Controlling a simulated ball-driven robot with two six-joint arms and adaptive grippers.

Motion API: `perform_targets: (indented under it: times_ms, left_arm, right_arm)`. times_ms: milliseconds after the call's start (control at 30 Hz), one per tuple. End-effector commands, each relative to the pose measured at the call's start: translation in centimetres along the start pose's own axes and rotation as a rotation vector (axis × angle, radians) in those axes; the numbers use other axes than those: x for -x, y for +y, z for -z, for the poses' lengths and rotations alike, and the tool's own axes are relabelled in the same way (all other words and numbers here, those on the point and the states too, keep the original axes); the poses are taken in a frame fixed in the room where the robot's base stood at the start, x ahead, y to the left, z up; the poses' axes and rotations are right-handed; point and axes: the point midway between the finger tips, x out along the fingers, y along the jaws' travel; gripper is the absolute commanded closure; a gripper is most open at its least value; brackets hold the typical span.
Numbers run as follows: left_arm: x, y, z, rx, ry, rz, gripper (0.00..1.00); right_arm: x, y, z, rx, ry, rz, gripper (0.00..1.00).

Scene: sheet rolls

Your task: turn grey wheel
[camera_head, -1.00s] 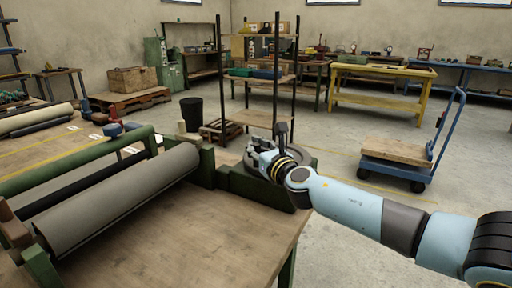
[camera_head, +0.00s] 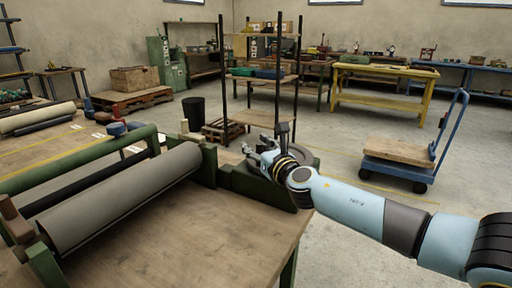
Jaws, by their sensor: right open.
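The grey wheel (camera_head: 303,156) is mounted at the right end of the green-framed roller machine, beyond the table's right corner. Much of it is hidden behind my right gripper and wrist. My right gripper (camera_head: 252,155) is open, its fingers pointing left over the left side of the wheel. Whether the fingers touch the wheel, I cannot tell. A large grey roller (camera_head: 125,197) lies across the machine on the left. My left gripper is not in view.
The wooden table (camera_head: 190,240) has a clear top in front of the roller. A blue cart (camera_head: 398,150) stands on the floor to the right. A black shelf rack (camera_head: 262,80) and a yellow bench (camera_head: 385,70) stand behind. Open floor lies between them.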

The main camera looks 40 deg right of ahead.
Motion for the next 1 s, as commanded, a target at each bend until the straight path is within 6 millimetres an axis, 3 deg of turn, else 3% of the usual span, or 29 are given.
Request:
perform_targets:
  times_ms: [267, 700, 1000]
  left_arm:
    - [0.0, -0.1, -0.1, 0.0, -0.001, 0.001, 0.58]
    - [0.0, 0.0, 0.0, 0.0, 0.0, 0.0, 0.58]
    - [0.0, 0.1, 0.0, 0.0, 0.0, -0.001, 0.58]
  right_arm:
    - [1.4, -0.1, 0.1, 0.003, 0.0, 0.001, 0.58]
    - [10.3, 0.0, 0.1, 0.001, 0.002, -0.001, 0.58]
    - [12.0, 0.0, 0.0, 0.0, 0.0, -0.001, 0.58]
